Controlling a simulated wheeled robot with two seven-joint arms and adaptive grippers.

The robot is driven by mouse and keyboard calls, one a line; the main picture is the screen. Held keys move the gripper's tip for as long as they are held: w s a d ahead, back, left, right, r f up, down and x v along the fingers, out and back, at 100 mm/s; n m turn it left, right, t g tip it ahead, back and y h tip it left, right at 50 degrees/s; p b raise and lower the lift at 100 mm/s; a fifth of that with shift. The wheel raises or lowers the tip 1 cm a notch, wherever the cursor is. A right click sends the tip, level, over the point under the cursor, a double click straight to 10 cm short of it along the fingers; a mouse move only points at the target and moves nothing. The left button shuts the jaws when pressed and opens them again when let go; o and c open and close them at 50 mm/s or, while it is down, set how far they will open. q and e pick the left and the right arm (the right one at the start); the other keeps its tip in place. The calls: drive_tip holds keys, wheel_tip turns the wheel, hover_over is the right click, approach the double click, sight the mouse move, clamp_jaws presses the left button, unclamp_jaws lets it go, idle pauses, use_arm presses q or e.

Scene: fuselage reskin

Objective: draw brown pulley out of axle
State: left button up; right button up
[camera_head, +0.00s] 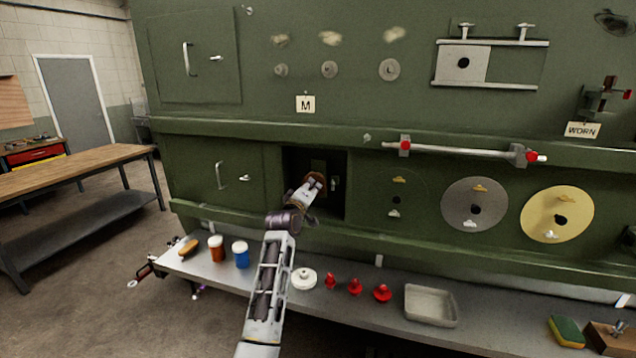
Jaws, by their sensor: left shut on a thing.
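The brown pulley (316,179) shows as a small reddish-brown piece inside the dark square opening (333,207) in the green fuselage panel. My left gripper (313,187) reaches into this opening and is shut on the pulley, hiding most of it. The axle cannot be made out clearly behind the gripper. A brownish bracket (319,165) shows just above the pulley inside the opening. My right gripper is not in view.
A grey shelf (345,305) below the panel carries a white disc (304,278), several red knobs (355,287), a brown jar (216,248), a blue jar (240,254) and an empty tray (431,305).

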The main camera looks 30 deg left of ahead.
use_arm(q)
drive_tip(key=shift+s, duration=0.1)
drive_tip(key=p+v, duration=0.1)
drive_tip(key=v, duration=0.1)
drive_tip(key=shift+s+d, duration=0.1)
drive_tip(key=shift+s, duration=0.3)
idle(0.7)
